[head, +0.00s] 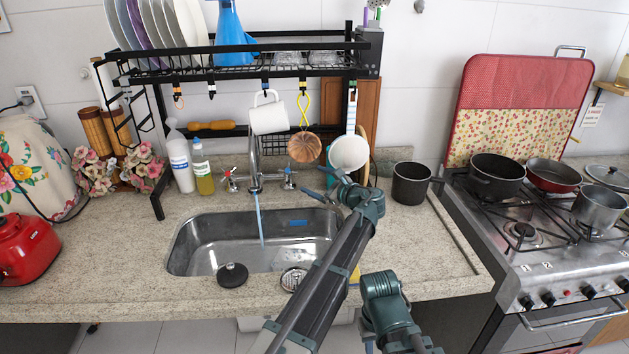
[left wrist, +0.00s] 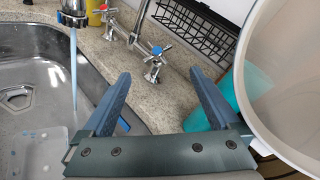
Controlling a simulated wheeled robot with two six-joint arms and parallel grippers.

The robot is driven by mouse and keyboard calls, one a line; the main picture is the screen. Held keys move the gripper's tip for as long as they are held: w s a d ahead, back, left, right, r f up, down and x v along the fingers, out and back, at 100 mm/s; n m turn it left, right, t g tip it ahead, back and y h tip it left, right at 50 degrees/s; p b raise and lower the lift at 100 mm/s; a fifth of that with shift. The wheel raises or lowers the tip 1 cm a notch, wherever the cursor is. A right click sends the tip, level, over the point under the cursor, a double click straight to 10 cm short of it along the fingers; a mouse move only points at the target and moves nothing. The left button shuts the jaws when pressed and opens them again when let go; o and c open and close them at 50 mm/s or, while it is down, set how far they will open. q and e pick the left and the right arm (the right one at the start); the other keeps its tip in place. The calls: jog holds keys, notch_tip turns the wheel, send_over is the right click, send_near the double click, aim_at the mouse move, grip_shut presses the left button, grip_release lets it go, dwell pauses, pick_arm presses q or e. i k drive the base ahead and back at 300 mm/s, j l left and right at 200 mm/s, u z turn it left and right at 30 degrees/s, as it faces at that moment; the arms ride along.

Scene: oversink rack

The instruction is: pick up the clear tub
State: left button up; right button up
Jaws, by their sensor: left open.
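A see-through shape, which looks like the clear tub (head: 290,259), lies in the right part of the sink, partly behind my left arm. Its edges are hard to make out. A pale translucent surface with blue spots, likely the same tub (left wrist: 30,150), shows at the lower left of the left wrist view. My left gripper (head: 321,184) is open and empty above the sink's back right corner, apart from the tub. Its two blue fingers (left wrist: 160,76) point toward the counter by the tap. My right gripper is not in view.
The white hanging pan (head: 348,154) is very close to my left gripper's right side. The tap (head: 254,165) and its blue-topped handle (head: 288,178) stand behind the sink (head: 190,245). A black pot (head: 411,183) is on the counter.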

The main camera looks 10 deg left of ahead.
aim_at(286, 257)
jog(key=k, duration=1)
